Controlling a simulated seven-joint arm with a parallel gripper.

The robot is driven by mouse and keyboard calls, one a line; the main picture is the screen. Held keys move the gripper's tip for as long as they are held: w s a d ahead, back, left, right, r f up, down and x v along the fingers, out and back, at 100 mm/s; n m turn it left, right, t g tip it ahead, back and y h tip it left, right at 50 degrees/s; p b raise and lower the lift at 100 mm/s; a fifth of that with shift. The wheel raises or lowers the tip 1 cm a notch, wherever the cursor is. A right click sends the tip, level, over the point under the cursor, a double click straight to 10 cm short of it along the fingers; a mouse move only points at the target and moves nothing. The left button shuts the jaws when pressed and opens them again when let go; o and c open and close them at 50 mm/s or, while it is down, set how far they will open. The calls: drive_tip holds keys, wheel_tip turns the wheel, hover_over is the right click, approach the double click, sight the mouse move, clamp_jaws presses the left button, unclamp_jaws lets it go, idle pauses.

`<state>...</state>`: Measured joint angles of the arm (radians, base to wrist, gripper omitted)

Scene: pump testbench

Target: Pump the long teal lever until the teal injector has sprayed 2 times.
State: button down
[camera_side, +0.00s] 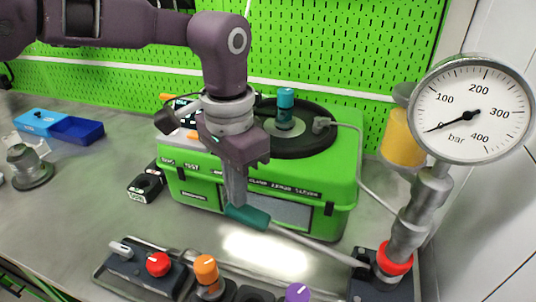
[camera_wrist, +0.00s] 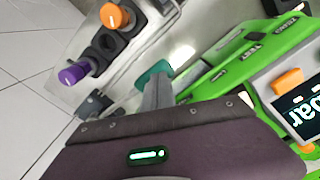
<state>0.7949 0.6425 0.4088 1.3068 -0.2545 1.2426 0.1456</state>
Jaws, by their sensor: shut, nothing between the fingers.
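The long lever has a teal grip (camera_side: 247,217) and a grey rod (camera_side: 315,248) that runs right to the pump base by the red collar (camera_side: 395,258). My gripper (camera_side: 235,200) points down with its shut fingers at the teal grip, touching it or just above it; I cannot tell which. In the wrist view the teal grip (camera_wrist: 154,74) shows just beyond the fingertips (camera_wrist: 157,88). The teal injector (camera_side: 285,98) stands upright on the round black top of the green case (camera_side: 190,207). The gauge (camera_side: 474,112) needle points to the low end. No spray shows.
A panel with a red knob (camera_side: 158,264), an orange knob (camera_side: 206,269) and a purple knob (camera_side: 297,292) lies in front of the lever. A yellow canister (camera_side: 400,138) hangs behind the gauge.

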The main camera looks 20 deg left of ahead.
drive_tip(key=shift+f, duration=3.65)
drive_tip(key=shift+r, duration=3.2)
